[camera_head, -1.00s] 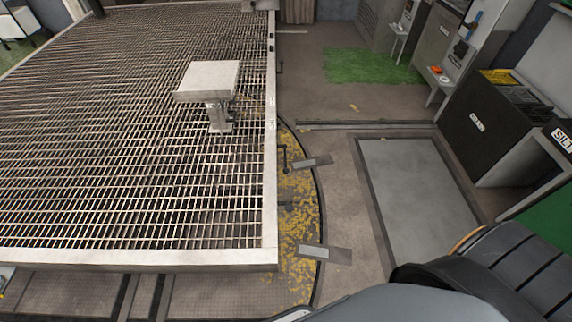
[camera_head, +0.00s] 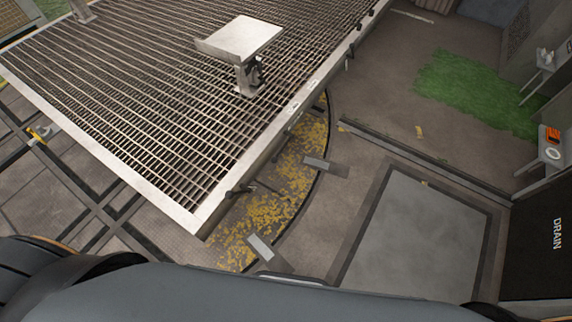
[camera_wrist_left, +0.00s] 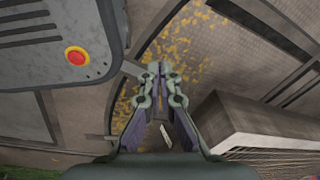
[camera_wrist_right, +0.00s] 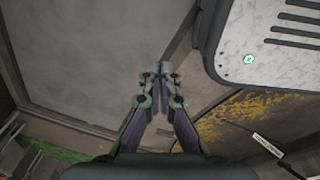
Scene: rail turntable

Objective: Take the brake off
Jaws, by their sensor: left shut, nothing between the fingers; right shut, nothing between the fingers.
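The turntable deck (camera_head: 212,211) is a grated platform with a pale metal rim. Small dark fittings sit along its near right side, one of them a handle-like piece (camera_head: 240,190) near the front corner. I cannot tell which part is the brake. My left gripper (camera_wrist_left: 160,70) is shut and empty, above the yellow-flecked floor, with the deck's edge (camera_wrist_left: 225,125) to its right. My right gripper (camera_wrist_right: 159,72) is shut and empty above the floor, near a grey floor plate (camera_wrist_right: 85,50). Neither gripper touches anything, and neither shows in the head view.
A pale pedestal (camera_head: 245,35) stands on the deck. Flat metal plates (camera_head: 262,247) lie across the curved pit edge. A large grey floor plate (camera_head: 415,240) is clear at right. A dark box marked DRAIN (camera_head: 545,235) stands at the far right. A white label (camera_wrist_right: 268,146) shows in the right wrist view.

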